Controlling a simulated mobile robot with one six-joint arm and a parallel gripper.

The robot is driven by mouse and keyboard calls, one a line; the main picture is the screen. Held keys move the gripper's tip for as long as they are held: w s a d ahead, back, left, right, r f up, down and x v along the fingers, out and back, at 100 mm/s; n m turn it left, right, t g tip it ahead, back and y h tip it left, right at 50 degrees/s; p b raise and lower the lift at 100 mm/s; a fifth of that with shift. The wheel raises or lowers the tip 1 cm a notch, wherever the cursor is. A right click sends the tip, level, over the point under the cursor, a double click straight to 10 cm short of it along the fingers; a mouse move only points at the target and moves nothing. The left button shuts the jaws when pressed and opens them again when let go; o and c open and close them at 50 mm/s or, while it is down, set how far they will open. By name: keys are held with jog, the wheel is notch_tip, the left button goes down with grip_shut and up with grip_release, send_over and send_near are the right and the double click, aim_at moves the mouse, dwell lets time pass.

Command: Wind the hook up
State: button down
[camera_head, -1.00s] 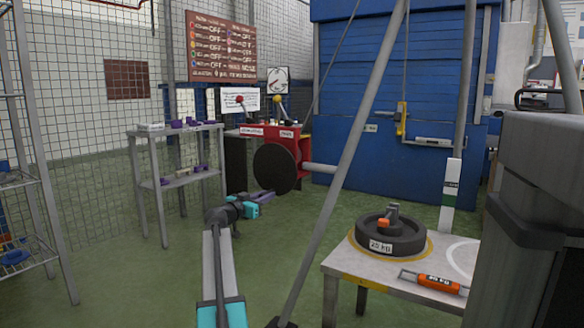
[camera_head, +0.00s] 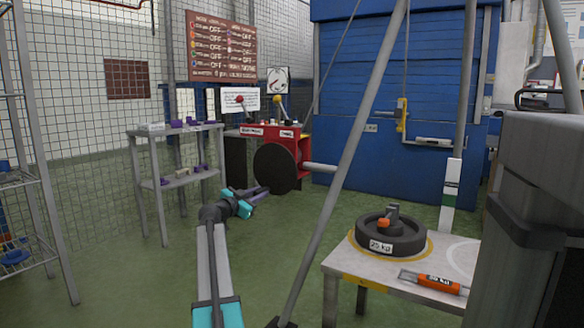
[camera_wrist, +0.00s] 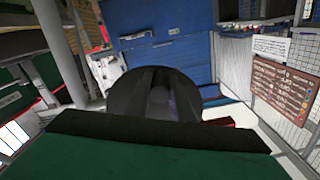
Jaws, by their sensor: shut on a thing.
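The red winch (camera_head: 287,143) stands at mid-distance with a large black wheel (camera_head: 275,167) on its near face. My gripper (camera_head: 262,192) has purple fingers and reaches the wheel's lower left edge. It is shut on what seems to be the wheel's crank handle, which is mostly hidden by the fingers. In the wrist view a dark round form (camera_wrist: 155,95) fills the middle; its identity is unclear. The yellow hook (camera_head: 402,114) hangs on a thin line before the blue shutter door (camera_head: 375,70), well above the floor.
A red-knobbed lever (camera_head: 239,99) and a yellow-knobbed lever (camera_head: 277,99) rise above the winch. A grey shelf (camera_head: 175,130) stands left of it. A slanted grey pole (camera_head: 340,165) crosses the view, left of a table (camera_head: 340,268) bearing a 25 kg weight (camera_head: 390,235).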

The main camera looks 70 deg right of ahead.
jog(key=shift+r, duration=0.35)
jog(key=c, duration=1.5)
grip_release()
jog(key=shift+o, duration=0.7)
jog(key=shift+f, duration=0.15)
jog(key=shift+a, duration=0.15)
jog(key=v, duration=0.7)
jog(key=shift+a, duration=0.35)
jog(key=shift+f, duration=0.1)
jog(key=shift+w+n, duration=0.1)
jog(key=shift+n, duration=0.2)
